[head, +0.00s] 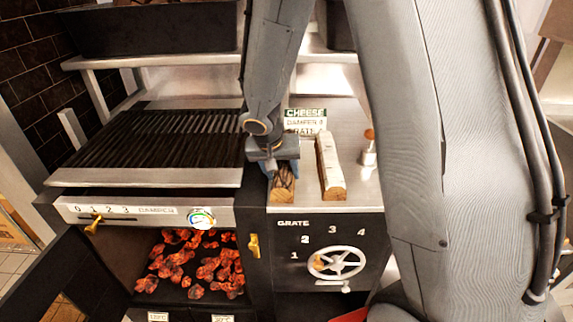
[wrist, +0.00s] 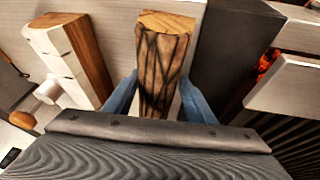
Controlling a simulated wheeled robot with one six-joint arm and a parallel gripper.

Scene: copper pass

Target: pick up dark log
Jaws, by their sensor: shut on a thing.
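The dark log (head: 283,187) lies on the steel counter beside the grill, its cut end toward the front edge. In the wrist view the dark log (wrist: 164,60) has brown wood with black streaks and a pale cut end. My gripper (head: 272,168) is over it, and its blue fingers (wrist: 159,98) are one on each side of the log, shut on it. The back part of the log is hidden under my gripper. I cannot tell whether the log is lifted off the counter.
A pale-barked log (head: 329,165) lies just right, also in the wrist view (wrist: 73,50). A small wooden-topped knob (head: 369,148) and a sign (head: 305,121) stand nearby. The grill grate (head: 155,138) is left, above glowing coals (head: 195,262). A handwheel (head: 337,263) is on the front panel.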

